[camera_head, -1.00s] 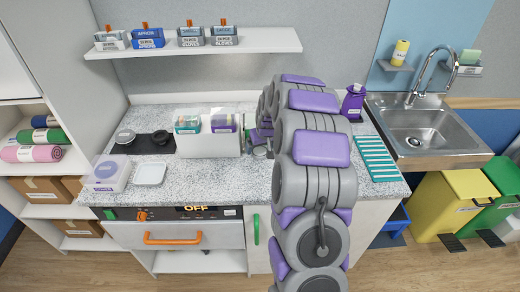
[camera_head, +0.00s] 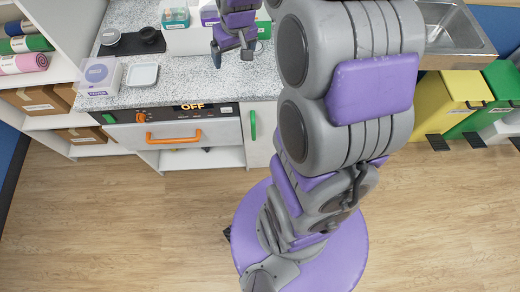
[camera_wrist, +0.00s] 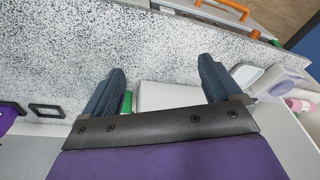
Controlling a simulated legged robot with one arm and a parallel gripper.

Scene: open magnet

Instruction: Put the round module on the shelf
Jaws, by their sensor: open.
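Two round items lie on a dark mat on the speckled counter in the head view: a silver-rimmed one (camera_head: 110,37) and a black one (camera_head: 149,36). I cannot tell which is the round module. My gripper (camera_head: 232,53) is above the counter, right of both and in front of the white organizer. In the wrist view my gripper (camera_wrist: 158,82) is open, its two dark fingers wide apart. Nothing is held between them. The organizer's white wall (camera_wrist: 170,95) shows beyond the fingers. The wall shelf is out of both current views.
A purple-labelled clear box (camera_head: 100,76) and white dish (camera_head: 142,75) stand on the counter's left. A shelf unit with rolled mats (camera_head: 28,45) is at far left. Yellow bin (camera_head: 447,100) and sink are at right. The floor is clear.

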